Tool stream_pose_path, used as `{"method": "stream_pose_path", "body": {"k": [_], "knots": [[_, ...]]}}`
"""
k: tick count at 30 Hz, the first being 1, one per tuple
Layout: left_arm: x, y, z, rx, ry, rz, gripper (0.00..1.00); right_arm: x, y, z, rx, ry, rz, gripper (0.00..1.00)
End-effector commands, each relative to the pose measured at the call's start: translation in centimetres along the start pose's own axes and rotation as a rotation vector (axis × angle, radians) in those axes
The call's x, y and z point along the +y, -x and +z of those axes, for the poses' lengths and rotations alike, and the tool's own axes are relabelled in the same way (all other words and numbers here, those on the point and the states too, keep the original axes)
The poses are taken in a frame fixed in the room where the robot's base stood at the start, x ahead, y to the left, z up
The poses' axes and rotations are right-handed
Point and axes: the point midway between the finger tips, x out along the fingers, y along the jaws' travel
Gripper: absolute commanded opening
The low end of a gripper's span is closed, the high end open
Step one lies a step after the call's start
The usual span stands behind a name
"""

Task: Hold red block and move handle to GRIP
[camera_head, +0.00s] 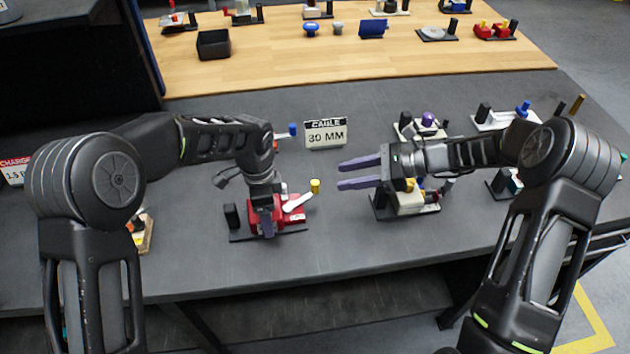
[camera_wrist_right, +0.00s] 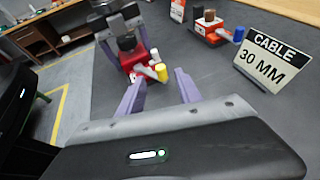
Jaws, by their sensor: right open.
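The red block (camera_head: 291,217) sits on a dark base plate on the grey table, with a black post at its left. A white handle (camera_head: 298,203) with a yellow knob (camera_head: 315,186) slants up to the right from it. My left gripper (camera_head: 267,224) points down at the red block, its purple finger in front of it; its jaw gap is hidden. My right gripper (camera_head: 359,173) is open and empty, right of the yellow knob, fingers pointing left. In the right wrist view the red block (camera_wrist_right: 133,56) and yellow knob (camera_wrist_right: 161,72) lie beyond the open fingers. No GRIP mark is legible.
A CABLE 30 MM sign (camera_head: 326,133) stands behind the red block. Another device (camera_head: 411,203) sits just below my right gripper. More devices stand at the right, and a wooden table (camera_head: 270,80) with several devices is behind. The table front is mostly clear.

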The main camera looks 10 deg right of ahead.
Motion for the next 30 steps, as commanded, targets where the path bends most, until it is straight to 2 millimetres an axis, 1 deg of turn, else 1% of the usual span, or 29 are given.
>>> {"method": "stream_pose_path", "body": {"k": [1, 6, 9, 13, 18, 25, 26, 30], "knots": [[0.3, -0.6, 0.3, -0.007, -0.001, 0.010, 0.06, 0.1, -1.1, -0.1, 0.000, 0.000, 0.004, 0.41], [0.3, -0.6, 0.3, -0.008, -0.001, 0.010, 0.06, 0.1, -4.5, -0.1, 0.000, 0.001, 0.004, 0.41], [0.3, -0.6, 0.3, -0.008, 0.000, 0.010, 0.06, 0.1, -6.3, -0.1, 0.000, 0.000, 0.003, 0.41], [0.3, -0.6, 0.3, -0.008, 0.000, 0.010, 0.06, 0.0, -8.0, -0.1, 0.001, 0.000, 0.001, 0.41], [0.3, -0.6, 0.3, -0.008, 0.000, 0.010, 0.06, 0.0, -8.9, -0.1, 0.001, 0.002, 0.000, 0.41], [0.3, -0.6, 0.3, -0.008, 0.000, 0.010, 0.06, 0.0, -9.0, -0.1, 0.001, 0.001, 0.000, 0.41], [0.3, -0.6, 0.3, -0.008, 0.000, 0.010, 0.06, 0.0, -9.0, -0.1, 0.001, 0.001, 0.000, 0.40], [0.3, -0.6, 0.3, -0.008, 0.000, 0.010, 0.06, 0.0, -9.0, -0.1, 0.001, 0.001, 0.000, 0.29]]}}
